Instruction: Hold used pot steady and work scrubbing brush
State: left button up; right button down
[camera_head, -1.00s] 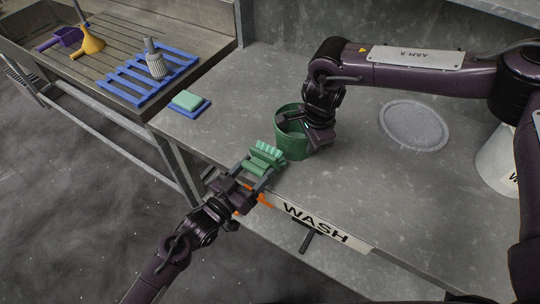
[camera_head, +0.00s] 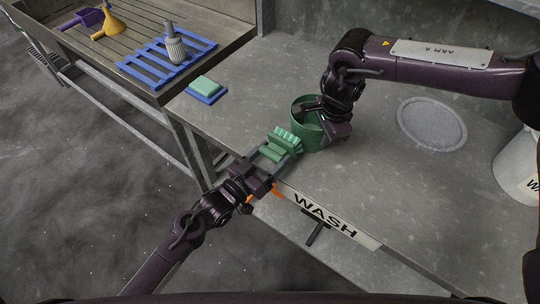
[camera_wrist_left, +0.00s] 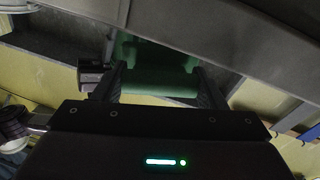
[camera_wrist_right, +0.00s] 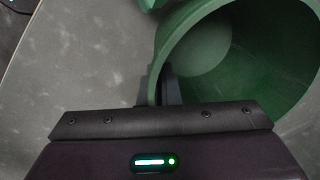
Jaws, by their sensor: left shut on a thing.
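The green pot (camera_head: 301,139) stands upright on the grey counter near its front edge, its mouth open upward. My right gripper (camera_head: 318,122) is at the pot's rim from the right. In the right wrist view its fingers (camera_wrist_right: 163,88) are close together on the pot wall (camera_wrist_right: 235,60). The green scrubbing brush (camera_head: 284,141), with pale green bristles, is in my left gripper (camera_head: 269,158), outside the pot at its front left. I cannot tell whether the bristles touch the pot. The brush body (camera_wrist_left: 157,68) lies between the left fingers in the left wrist view.
A WASH label (camera_head: 325,215) runs along the counter's front edge (camera_head: 390,256). A green sponge on a blue tray (camera_head: 207,88) lies left.

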pick_arm(q)
jog(key=shift+x, duration=0.9)
jog(key=shift+s+d, duration=0.1)
jog(key=shift+s+d+r, duration=0.1)
jog(key=shift+s+d, duration=1.1)
jog(key=shift+d, duration=0.05)
jog(key=shift+w+a, duration=1.35)
pick_arm(e)
jog(key=shift+s, duration=0.1)
pick_arm(q)
jog(key=shift+v, duration=1.55)
